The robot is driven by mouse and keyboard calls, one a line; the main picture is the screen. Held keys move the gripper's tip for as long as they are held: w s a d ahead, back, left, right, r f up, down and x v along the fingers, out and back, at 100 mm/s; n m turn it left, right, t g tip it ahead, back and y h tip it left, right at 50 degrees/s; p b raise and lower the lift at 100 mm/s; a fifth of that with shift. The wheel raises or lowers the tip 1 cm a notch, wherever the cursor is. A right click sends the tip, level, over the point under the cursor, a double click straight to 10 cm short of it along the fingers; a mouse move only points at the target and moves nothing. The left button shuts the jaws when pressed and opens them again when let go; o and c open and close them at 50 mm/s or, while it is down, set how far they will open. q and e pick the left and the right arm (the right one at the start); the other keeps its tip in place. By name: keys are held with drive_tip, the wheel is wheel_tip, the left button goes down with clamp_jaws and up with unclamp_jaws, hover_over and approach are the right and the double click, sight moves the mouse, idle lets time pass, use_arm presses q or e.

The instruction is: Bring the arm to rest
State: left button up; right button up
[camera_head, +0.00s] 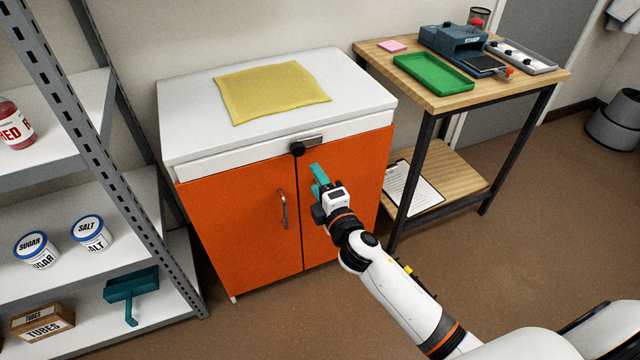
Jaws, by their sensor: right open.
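My right arm reaches in from the lower right, white with black and orange bands. My right gripper (320,178), with teal fingers, is open and looks empty. I cannot tell whether a finger touches the cabinet. My left gripper is not in view.
A yellow cloth (270,91) lies on the white cabinet top (190,130). A grey shelf (90,262) with jars stands at left. A wooden table (415,92) at right holds a green tray (434,79) and a blue stamp device (455,45).

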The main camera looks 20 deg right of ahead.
drive_tip(key=shift+s, duration=0.4)
